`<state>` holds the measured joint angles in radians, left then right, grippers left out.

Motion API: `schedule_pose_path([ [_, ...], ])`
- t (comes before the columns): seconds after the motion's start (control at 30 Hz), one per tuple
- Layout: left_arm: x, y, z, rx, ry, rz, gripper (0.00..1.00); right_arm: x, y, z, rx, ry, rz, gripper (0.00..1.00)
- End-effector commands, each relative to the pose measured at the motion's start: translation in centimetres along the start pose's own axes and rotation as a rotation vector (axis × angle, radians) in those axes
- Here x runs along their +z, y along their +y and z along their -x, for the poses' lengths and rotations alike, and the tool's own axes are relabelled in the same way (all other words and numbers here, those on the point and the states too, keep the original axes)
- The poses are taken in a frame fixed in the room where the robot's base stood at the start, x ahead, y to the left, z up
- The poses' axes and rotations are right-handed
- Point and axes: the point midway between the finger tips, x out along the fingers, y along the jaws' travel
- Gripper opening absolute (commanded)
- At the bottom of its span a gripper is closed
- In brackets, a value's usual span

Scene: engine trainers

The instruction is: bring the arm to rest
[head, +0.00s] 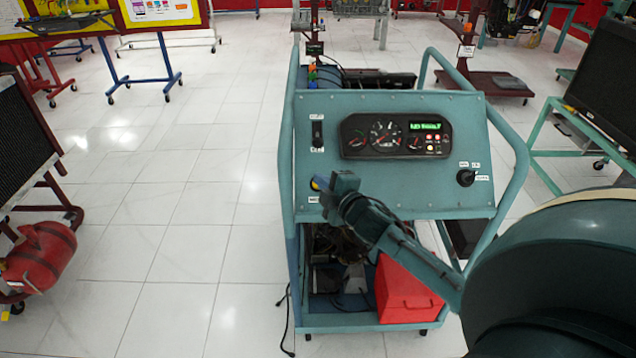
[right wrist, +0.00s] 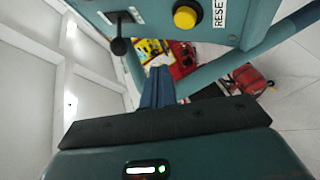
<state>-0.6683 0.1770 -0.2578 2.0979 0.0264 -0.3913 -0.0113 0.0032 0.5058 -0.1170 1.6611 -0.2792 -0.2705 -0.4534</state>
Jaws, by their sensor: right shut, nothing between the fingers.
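My right gripper (head: 338,184) reaches in from the right and is in front of the lower left of the teal control panel (head: 400,185). Its blue fingers are shut together with nothing between them. In the right wrist view the closed fingers (right wrist: 158,84) point toward the panel's lower edge. A yellow button (right wrist: 185,17) marked RESET is beyond the fingertips there; in the head view this button (head: 315,184) is just left of the gripper, partly hidden. Whether the fingers touch it I cannot tell. My left gripper is not in view.
The panel bears a gauge cluster (head: 396,135) with a lit green display, a black switch (head: 318,135) and a black knob (head: 466,177). A red box (head: 405,292) sits on the trainer's lower shelf. The white floor left of the trainer is clear.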

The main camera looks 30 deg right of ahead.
Motion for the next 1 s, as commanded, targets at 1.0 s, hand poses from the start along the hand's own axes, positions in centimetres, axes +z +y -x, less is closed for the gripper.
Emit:
schedule_pose_path([
  [1.0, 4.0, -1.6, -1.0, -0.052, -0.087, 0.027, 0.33, -10.3, -23.0, 21.4, -0.505, -0.191, -1.006, 0.0],
])
